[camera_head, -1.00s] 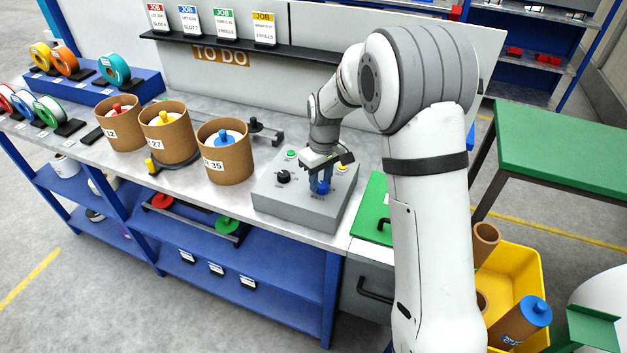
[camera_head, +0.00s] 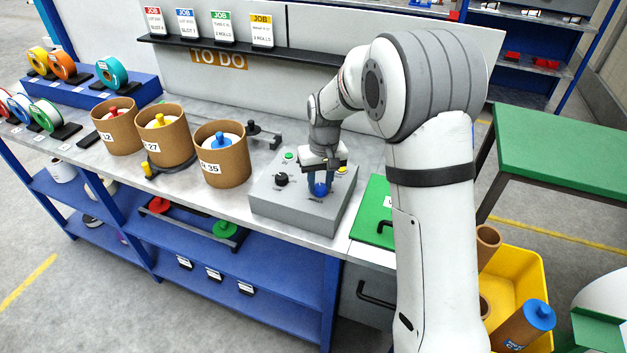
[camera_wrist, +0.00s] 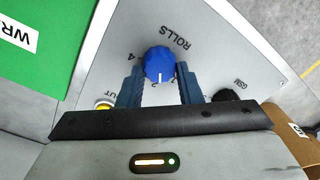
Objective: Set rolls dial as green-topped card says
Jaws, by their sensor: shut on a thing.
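The blue rolls dial (camera_head: 320,188) sits on the grey control box (camera_head: 290,212). In the wrist view the dial (camera_wrist: 160,64) is between the two fingers of my gripper (camera_wrist: 160,80), which is shut on it. The word ROLLS and a 4 show beside the dial; its white mark points down in the picture, near a digit partly hidden that looks like a 2. The green-topped card (camera_head: 222,28) stands on the dark shelf at the back, between the blue-topped and yellow-topped cards. Its bottom line ends in ROLLS; its number is too small to be sure of.
A black GSM dial (camera_wrist: 226,96) and a yellow button (camera_wrist: 104,104) flank the gripper. A green button (camera_head: 289,156) is on the box's far side. Brown tubs (camera_head: 222,168) stand left of the box. A green panel (camera_head: 374,215) lies to its right.

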